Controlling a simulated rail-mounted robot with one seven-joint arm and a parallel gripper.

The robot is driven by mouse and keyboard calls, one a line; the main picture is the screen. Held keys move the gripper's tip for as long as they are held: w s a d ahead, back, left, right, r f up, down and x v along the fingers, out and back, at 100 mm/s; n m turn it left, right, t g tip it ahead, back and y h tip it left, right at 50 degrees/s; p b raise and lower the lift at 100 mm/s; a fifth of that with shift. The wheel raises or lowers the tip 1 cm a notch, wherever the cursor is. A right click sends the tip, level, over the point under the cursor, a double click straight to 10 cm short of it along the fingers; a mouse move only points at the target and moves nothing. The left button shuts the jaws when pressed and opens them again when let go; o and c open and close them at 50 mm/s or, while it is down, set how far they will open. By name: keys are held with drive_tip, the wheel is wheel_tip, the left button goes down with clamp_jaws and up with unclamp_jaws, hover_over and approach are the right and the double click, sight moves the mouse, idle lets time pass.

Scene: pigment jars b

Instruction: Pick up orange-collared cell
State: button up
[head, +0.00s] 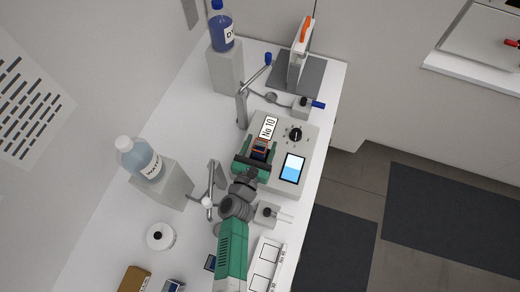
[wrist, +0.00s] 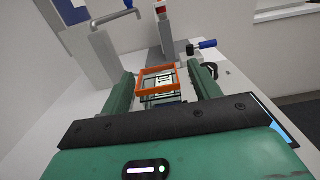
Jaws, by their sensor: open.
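The orange-collared cell (wrist: 147,83) is a clear, squarish vessel with an orange rim, seen in the wrist view between my two green fingers. In the head view the cell (head: 262,147) shows small on the instrument's top, just below the "No 10" label. My gripper (wrist: 162,80) is open, with one finger on each side of the cell. A gap shows on the cell's right side; whether the left finger touches it I cannot tell. In the head view my gripper (head: 257,157) is over the instrument. The cell's lower part is hidden.
The instrument (head: 281,130) has a black knob and a lit screen. Metal arms stand to its left. A clear bottle (head: 141,160) and a blue bottle (head: 220,30) stand on grey blocks. A white tray (head: 267,262) lies at the front. The bench's right edge is close.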

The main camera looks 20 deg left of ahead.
drive_tip(key=c, duration=1.1)
drive_tip(key=shift+r, duration=0.1)
wheel_tip(320, 180, up, 18)
drive_tip(key=p, duration=1)
